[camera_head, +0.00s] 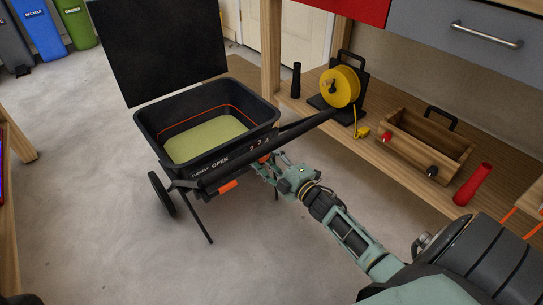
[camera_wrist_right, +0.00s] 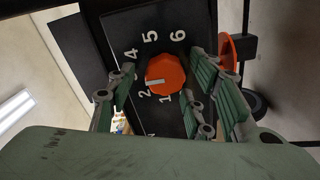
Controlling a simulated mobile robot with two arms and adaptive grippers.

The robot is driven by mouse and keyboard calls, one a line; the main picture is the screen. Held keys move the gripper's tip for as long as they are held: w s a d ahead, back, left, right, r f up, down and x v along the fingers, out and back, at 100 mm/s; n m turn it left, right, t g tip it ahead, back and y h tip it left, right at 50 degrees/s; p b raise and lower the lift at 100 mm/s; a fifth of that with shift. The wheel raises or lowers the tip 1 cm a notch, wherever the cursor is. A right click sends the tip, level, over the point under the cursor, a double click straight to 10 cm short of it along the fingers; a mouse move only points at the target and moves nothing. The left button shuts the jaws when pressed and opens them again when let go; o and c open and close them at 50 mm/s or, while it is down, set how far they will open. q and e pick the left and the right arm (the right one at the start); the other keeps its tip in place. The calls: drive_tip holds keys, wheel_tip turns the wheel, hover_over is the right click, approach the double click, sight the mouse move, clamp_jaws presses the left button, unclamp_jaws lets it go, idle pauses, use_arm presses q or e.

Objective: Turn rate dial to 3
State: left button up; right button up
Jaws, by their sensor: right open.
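The black spreader (camera_head: 150,130) stands on the floor with its bin open and pale green material inside. The round orange rate dial (camera_wrist_right: 170,75) sits on its black number plate (camera_wrist_right: 190,17) in the right wrist view. The dial's white mark (camera_wrist_right: 155,82) points left, just above the 2. My right gripper (camera_wrist_right: 160,90) is open, one finger on each side of the dial. Contact cannot be told. In the head view this gripper (camera_head: 268,168) is at the spreader's front. My left gripper is out of view.
A black handle bar (camera_head: 300,125) runs from the spreader toward the wooden shelf (camera_head: 365,150), above my right gripper. The shelf holds a yellow reel (camera_head: 341,87), a wooden toolbox (camera_head: 410,143) and a red flashlight (camera_head: 473,184).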

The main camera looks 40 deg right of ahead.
drive_tip(key=s+d, duration=0.1)
drive_tip(key=s, duration=1.1)
drive_tip(key=shift+f, duration=0.15)
